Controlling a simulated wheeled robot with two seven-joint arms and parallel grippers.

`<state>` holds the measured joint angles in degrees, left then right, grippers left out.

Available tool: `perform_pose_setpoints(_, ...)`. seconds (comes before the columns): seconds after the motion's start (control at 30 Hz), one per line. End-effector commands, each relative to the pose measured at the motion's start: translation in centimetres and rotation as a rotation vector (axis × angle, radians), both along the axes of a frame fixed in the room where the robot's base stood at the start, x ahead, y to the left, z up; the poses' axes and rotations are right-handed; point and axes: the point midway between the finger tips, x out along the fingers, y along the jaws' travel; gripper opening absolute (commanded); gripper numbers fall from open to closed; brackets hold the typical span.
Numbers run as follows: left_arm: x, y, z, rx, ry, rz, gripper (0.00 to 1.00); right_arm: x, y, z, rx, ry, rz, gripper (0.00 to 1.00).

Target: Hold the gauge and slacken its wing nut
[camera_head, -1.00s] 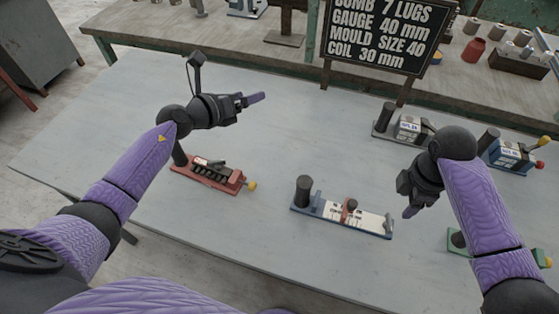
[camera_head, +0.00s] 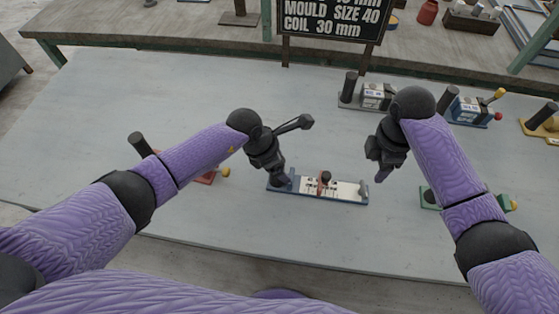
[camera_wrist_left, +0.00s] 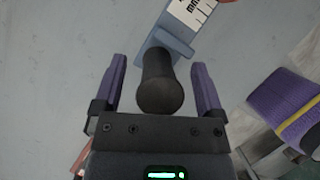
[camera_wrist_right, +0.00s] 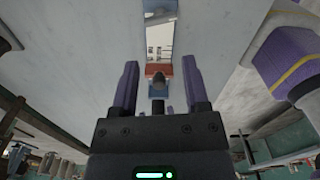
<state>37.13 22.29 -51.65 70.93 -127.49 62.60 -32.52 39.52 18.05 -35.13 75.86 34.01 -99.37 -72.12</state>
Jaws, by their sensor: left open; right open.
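The gauge (camera_head: 345,190) has a blue base, a white scale strip and a red slider (camera_head: 322,184) with a small dark knob on top, perhaps the wing nut. My left gripper (camera_head: 282,182) is over its left end. In the left wrist view the gauge's dark upright post (camera_wrist_left: 160,85) stands between the spread purple fingers, with gaps on both sides. In the head view this gripper mostly hides the post. My right gripper (camera_head: 380,175) is open and empty, above and right of the gauge. The right wrist view shows the red slider (camera_wrist_right: 159,70) farther off, between the fingers.
A red tool (camera_head: 205,178) with a yellow knob is partly hidden behind my left arm. A green-based device (camera_head: 430,197) is near my right forearm. Grey (camera_head: 374,98) and blue (camera_head: 470,112) devices stand behind, before a sign (camera_head: 335,20). The table (camera_head: 110,110) is bare at left.

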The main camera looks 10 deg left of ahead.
Motion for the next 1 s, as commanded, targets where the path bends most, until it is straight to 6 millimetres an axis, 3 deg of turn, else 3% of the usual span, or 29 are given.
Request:
perform_pose_setpoints(0.27, 0.04, -0.08, -0.31, 0.0, 0.0, 0.0, 0.9, 0.01, 0.0, 0.01, 0.0, 0.0, 0.0, 0.59)
perform_pose_setpoints(0.7, 0.05, -0.07, -0.28, 0.0, 0.0, 0.001, 0.0, 0.0, 0.0, 0.01, 0.0, 0.0, 0.0, 0.59)
perform_pose_setpoints(0.9, 0.05, -0.07, -0.28, 0.0, 0.001, 0.002, 0.0, 0.0, 0.0, 0.01, 0.0, 0.0, 0.0, 0.59)
perform_pose_setpoints(0.97, 0.05, -0.06, -0.27, 0.0, 0.001, 0.002, 0.0, 0.0, 0.0, 0.01, 0.0, 0.0, 0.0, 0.49)
perform_pose_setpoints(1.0, 0.05, -0.06, -0.27, 0.0, 0.001, 0.002, 0.0, 0.0, 0.0, 0.01, 0.0, 0.0, 0.0, 0.49)
